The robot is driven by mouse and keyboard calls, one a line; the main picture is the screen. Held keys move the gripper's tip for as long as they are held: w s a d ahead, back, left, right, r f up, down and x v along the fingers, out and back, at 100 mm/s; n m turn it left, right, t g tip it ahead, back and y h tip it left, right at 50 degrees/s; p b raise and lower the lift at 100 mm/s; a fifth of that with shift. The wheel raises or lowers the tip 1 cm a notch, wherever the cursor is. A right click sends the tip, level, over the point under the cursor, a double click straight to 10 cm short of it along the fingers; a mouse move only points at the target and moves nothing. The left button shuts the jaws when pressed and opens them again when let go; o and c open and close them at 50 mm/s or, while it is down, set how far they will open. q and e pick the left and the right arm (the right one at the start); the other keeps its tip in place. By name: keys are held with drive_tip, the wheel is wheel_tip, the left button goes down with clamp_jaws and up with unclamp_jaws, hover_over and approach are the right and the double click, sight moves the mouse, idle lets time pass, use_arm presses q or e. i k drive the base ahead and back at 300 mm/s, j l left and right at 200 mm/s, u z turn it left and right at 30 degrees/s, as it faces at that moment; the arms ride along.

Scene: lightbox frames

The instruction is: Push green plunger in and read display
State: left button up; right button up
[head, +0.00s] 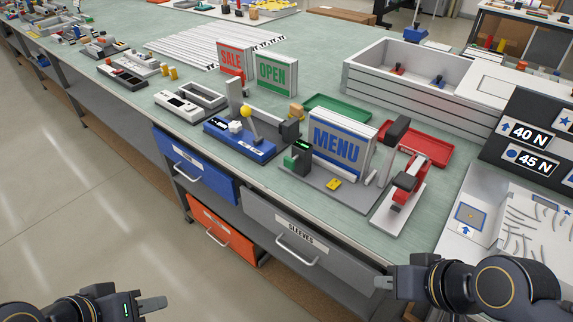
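The green plunger (289,161) sticks out on the left side of a small black gauge (302,154) on a grey base plate (310,190). The gauge has a small green-lit display (304,143), too small to read. The gauge stands in front of the blue and white MENU sign (336,146). My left gripper (152,304) is low at the bottom left, over the floor and far from the plunger. My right gripper (384,283) is in front of the bench edge, below and right of the plunger. Both are apart from it; their finger gaps are unclear.
A yellow tag (334,184) lies on the base plate. A red and black press (405,185) stands to the right, a blue fixture (238,140) to the left. A dark board (535,140) shows 40 N and 45 N. Drawers with handles (297,250) front the bench.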

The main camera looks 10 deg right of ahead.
sight(288, 162)
drive_tip(key=k+j+z, duration=0.1)
drive_tip(key=j+z, duration=0.25)
drive_tip(key=j, duration=0.95)
